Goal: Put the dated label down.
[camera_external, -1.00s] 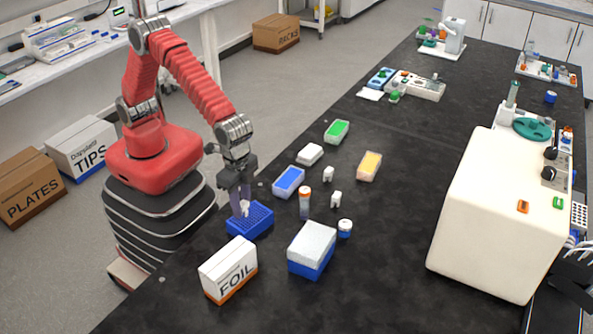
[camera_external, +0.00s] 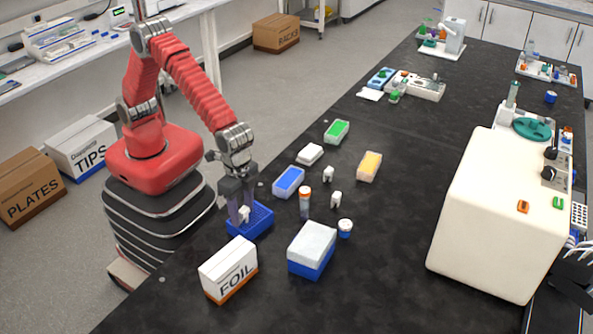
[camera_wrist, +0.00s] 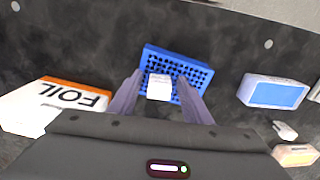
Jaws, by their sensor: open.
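A small white piece with faint reddish print, which looks like the dated label (camera_wrist: 160,86), is at the blue holed rack (camera_wrist: 203,74) in the wrist view. In the external view the white piece (camera_external: 244,214) shows low between my fingers, over the same blue rack (camera_external: 262,221). My gripper (camera_external: 243,217) points down at the rack. In the wrist view my gripper's (camera_wrist: 159,84) fingers are apart, one on each side of the white piece, with a narrow gap on both sides. Whether the piece rests fully on the rack is hard to tell.
A FOIL box (camera_external: 228,270) stands close in front of the rack, and a white-topped blue box (camera_external: 312,249) to its right. A blue-topped tray (camera_external: 289,182) and an orange-capped tube (camera_external: 305,203) are near.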

